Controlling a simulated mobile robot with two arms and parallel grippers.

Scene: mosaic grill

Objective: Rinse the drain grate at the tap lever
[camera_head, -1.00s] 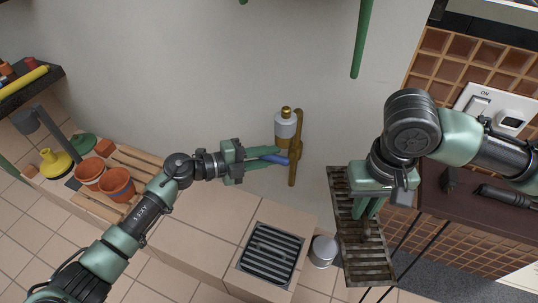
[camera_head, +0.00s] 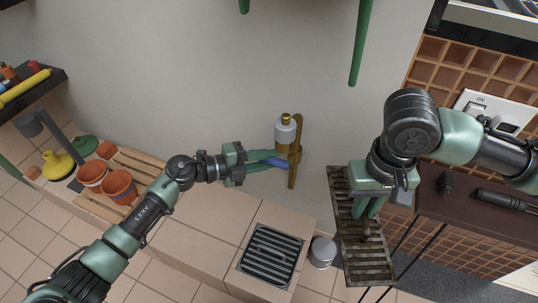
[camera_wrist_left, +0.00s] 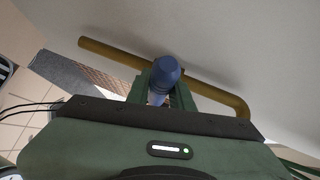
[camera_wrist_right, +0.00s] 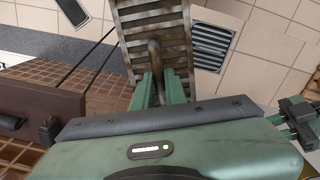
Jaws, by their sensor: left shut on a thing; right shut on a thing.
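My left gripper (camera_head: 245,163) is shut on the blue tap lever (camera_head: 276,161), which sticks out from the brass tap pipe (camera_head: 293,178) on the wall. The lever's blue end also shows between the fingers in the left wrist view (camera_wrist_left: 167,72). My right gripper (camera_head: 368,210) is shut on the upright handle of a worn brown slatted grate (camera_head: 352,256), also in the right wrist view (camera_wrist_right: 128,28). The grate hangs to the right of the tap, apart from it. A dark drain grate (camera_head: 270,254) sits in the tiled ledge below the tap. No water is visible.
A grey metal cup (camera_head: 322,252) stands beside the ledge, close left of the held grate. A dark side table (camera_head: 450,212) with tools is at right. Terracotta pots (camera_head: 119,184) stand on a wooden slatted rack at left. Green rods (camera_head: 360,50) hang above.

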